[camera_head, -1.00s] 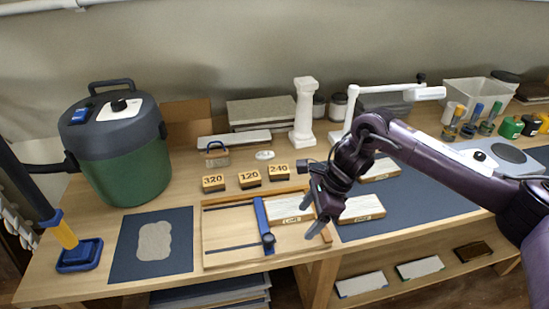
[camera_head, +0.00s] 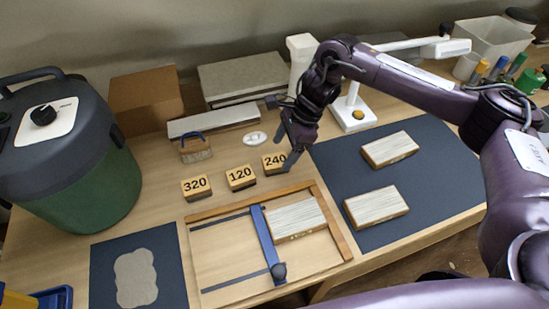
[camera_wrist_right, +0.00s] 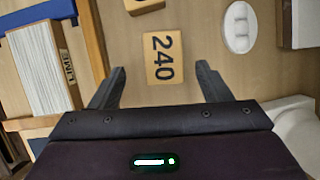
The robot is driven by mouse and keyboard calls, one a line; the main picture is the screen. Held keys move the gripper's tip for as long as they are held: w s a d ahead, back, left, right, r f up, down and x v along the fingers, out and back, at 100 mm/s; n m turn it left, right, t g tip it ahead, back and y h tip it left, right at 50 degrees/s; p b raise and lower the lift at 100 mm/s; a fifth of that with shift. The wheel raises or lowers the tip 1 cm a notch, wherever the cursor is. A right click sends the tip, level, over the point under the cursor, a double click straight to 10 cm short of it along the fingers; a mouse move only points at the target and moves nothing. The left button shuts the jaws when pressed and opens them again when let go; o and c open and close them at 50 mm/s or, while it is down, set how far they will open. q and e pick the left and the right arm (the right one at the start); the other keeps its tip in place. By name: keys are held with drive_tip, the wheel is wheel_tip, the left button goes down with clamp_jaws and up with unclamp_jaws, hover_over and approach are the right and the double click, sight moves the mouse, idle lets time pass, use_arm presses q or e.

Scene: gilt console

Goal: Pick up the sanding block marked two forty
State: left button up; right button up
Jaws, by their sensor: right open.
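The sanding block marked 240 (camera_head: 274,162) stands on the wooden bench, at the right end of a row with the blocks marked 120 (camera_head: 241,177) and 320 (camera_head: 196,187). In the right wrist view the 240 block (camera_wrist_right: 159,58) lies ahead of and between the fingertips, with its number turned sideways. My right gripper (camera_head: 288,150) is open and empty, close to the block; in the head view a finger overlaps its right edge. The fingers of the right gripper (camera_wrist_right: 162,78) show apart in the wrist view. My left gripper is not in view.
A wooden frame with a blue bar (camera_head: 266,240) and a pale block (camera_head: 296,219) lies just in front. A white oval dish (camera_head: 255,138) sits behind the 240 block. A dark mat (camera_head: 425,160) with two pale blocks is at right. A green-grey canister (camera_head: 80,180) stands at left.

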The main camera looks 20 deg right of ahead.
sight(278, 160)
drive_tip(key=p+x, duration=0.1)
drive_tip(key=x, duration=0.1)
drive_tip(key=p+x, duration=0.1)
drive_tip(key=x, duration=0.1)
drive_tip(key=shift+w+d+f, duration=0.1)
drive_tip(key=shift+w+f, duration=0.1)
drive_tip(key=shift+f, duration=0.4)
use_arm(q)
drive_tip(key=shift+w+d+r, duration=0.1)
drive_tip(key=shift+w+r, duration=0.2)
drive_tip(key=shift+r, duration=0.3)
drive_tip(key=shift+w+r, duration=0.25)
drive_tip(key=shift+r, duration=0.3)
use_arm(e)
drive_tip(key=c, duration=1.1)
